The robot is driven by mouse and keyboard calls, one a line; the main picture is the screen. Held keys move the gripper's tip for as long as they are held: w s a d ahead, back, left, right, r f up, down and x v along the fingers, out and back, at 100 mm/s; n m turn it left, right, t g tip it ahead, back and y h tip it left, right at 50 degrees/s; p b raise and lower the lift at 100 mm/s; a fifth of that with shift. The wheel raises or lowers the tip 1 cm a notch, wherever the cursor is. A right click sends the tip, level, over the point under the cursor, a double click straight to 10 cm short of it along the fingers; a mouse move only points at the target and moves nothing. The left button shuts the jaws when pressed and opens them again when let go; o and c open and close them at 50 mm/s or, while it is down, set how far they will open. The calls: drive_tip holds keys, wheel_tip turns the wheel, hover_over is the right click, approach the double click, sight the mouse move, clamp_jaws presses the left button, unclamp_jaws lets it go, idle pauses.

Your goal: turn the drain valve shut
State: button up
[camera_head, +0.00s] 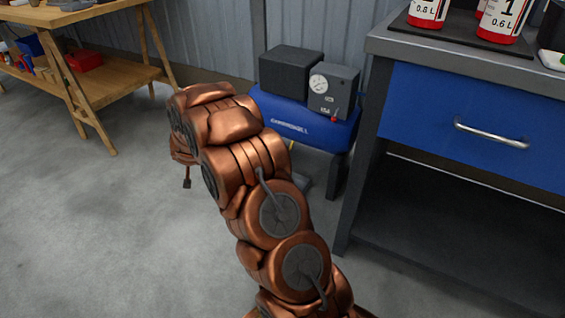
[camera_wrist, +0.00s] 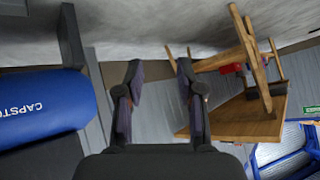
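The blue tank of a compressor (camera_head: 300,127) stands against the back wall in the head view, with a dark box and a grey control box on top. It also shows at the left of the wrist view (camera_wrist: 40,108), its lettering upside down. I cannot make out the drain valve for certain; my arm hides part of the area below the tank. My gripper (camera_wrist: 160,80) is open and empty, its two fingers apart, to one side of the tank. In the head view my arm mostly hides it.
A wooden table (camera_head: 95,20) stands at the back left. The grey floor between them is clear.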

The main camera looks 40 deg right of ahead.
drive_tip(key=w+d+f+m+h+b, duration=0.1)
drive_tip(key=d+f+m+h, duration=0.15)
drive_tip(key=d+f, duration=0.4)
drive_tip(key=w+d+f+m+h+b, duration=0.1)
drive_tip(key=d+f+h, duration=0.3)
drive_tip(key=d, duration=0.6)
drive_tip(key=s+d+f+m+g+h+b, duration=0.1)
drive_tip(key=s+d+f+m+g+h, duration=0.1)
drive_tip(key=s+d+f+h, duration=0.35)
drive_tip(key=s+d+f+m+g+h+b, duration=0.1)
drive_tip(key=s+d+f+m+g+h, duration=0.1)
drive_tip(key=s+d+f, duration=0.5)
drive_tip(key=shift+w+d+r+b, duration=0.5)
drive_tip(key=shift+d+r, duration=0.1)
drive_tip(key=shift+d, duration=0.9)
drive_tip(key=shift+w+d+r+b, duration=0.5)
drive_tip(key=shift+w+d+r, duration=0.1)
drive_tip(key=shift+d, duration=0.95)
drive_tip(key=shift+w+d+r+b, duration=0.5)
drive_tip(key=shift+d+r, duration=0.1)
drive_tip(key=shift+d, duration=0.9)
clamp_jaws()
